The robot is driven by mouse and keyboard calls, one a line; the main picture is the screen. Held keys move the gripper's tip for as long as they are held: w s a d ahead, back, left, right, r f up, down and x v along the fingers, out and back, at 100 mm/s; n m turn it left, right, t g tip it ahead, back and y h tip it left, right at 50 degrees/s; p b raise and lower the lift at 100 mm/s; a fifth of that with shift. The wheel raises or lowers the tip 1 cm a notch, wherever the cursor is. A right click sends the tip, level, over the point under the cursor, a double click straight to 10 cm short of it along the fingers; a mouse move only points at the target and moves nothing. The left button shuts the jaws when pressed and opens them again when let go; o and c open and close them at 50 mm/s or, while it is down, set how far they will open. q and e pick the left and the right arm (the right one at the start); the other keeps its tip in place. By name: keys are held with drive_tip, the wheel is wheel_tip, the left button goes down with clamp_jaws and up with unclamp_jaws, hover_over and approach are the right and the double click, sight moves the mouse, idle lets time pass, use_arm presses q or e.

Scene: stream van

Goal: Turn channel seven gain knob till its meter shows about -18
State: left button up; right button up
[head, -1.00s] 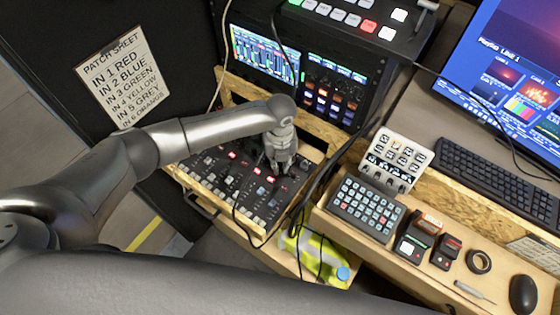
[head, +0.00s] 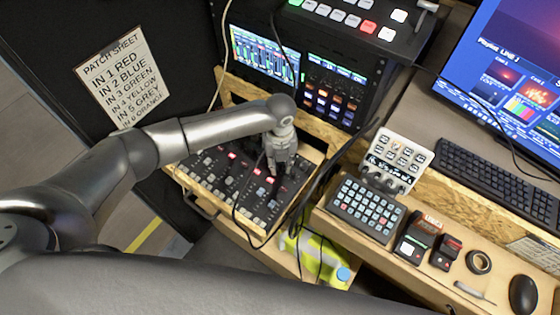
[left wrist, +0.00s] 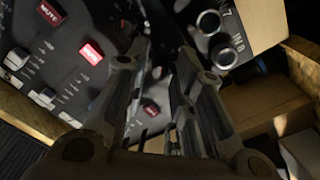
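The mixer (head: 215,172) sits in a wooden drawer, with rows of dark knobs and several lit red buttons. My left gripper (head: 279,170) points down over its right part, close to the panel. In the left wrist view my left gripper (left wrist: 162,58) has its two fingers apart, with mixer panel showing between them. Whether a knob sits between the tips is too dark to tell. Two silver round parts (left wrist: 216,38) beside the right finger stand near the labels 7 and 8. The screen (head: 264,55) behind shows many coloured meter bars, too small to read. My right gripper is not in view.
Black cables (head: 318,175) run along the drawer's right edge. A keypad (head: 367,208) and a white button box (head: 397,160) stand on the wooden shelf to the right. A rack panel (head: 335,92) and a video switcher (head: 350,20) are behind.

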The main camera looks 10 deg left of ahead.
sight(280, 165)
use_arm(q)
wheel_tip(280, 165, up, 12)
idle(0.4)
drive_tip(key=shift+f, duration=0.2)
